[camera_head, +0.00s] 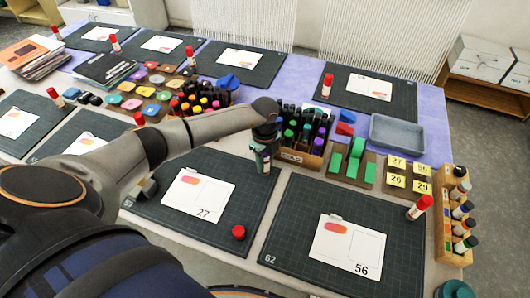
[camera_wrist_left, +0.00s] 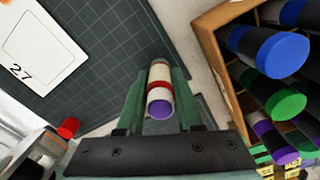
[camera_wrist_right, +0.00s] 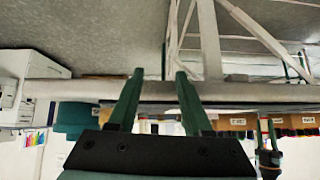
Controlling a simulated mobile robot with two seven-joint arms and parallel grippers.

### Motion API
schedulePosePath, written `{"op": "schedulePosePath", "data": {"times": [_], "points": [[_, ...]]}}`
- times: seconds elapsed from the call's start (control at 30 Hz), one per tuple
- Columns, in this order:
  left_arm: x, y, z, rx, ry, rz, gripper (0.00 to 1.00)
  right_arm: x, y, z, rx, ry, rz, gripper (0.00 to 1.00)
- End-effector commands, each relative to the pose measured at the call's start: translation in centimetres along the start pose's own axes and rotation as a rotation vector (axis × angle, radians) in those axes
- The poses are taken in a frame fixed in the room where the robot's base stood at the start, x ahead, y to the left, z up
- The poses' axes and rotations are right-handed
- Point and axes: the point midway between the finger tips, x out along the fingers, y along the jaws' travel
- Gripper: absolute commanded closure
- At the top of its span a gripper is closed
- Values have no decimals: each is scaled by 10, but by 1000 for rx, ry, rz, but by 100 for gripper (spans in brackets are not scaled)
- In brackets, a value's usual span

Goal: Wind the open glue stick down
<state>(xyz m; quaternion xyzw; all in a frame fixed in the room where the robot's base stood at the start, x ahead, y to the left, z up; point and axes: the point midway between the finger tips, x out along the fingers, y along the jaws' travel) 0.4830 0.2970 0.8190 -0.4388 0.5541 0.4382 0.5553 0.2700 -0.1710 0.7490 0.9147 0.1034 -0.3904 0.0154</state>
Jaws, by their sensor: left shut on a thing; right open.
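My left gripper (camera_head: 265,150) points down over the right part of the near mat with the card marked 27. In the left wrist view my left gripper (camera_wrist_left: 158,98) is shut on the uncapped glue stick (camera_wrist_left: 160,85). The glue stick has a white body, a red band and a purple end facing the camera. In the head view the gripper mostly hides it. The loose red cap (camera_head: 238,232) sits on the mat below the gripper; it also shows in the left wrist view (camera_wrist_left: 68,127). My right gripper (camera_wrist_right: 156,76) is open and empty, away from the mats.
The card marked 27 (camera_head: 197,198) lies left of the cap on its dark mat (camera_head: 180,232). A wooden box of markers (camera_head: 302,158) stands close to the right of my left gripper. A capped red glue stick (camera_head: 419,206) stands on the mat with card 56 (camera_head: 347,246).

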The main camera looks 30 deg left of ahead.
Motion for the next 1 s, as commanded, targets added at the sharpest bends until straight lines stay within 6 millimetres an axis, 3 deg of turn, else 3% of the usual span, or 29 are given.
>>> {"op": "schedulePosePath", "data": {"times": [0.03, 0.1, 1.0], "points": [[-2, 2, -2, -49, 2, 8, 100, -7, -1, -11, 1, 15, -1, 50], [0, 2, -1, -112, 1, 7, 100, -9, -1, -12, 1, 17, -2, 50], [1, 3, -1, -795, -2, 5, 100, -9, -2, -13, 2, 20, -2, 50]]}}
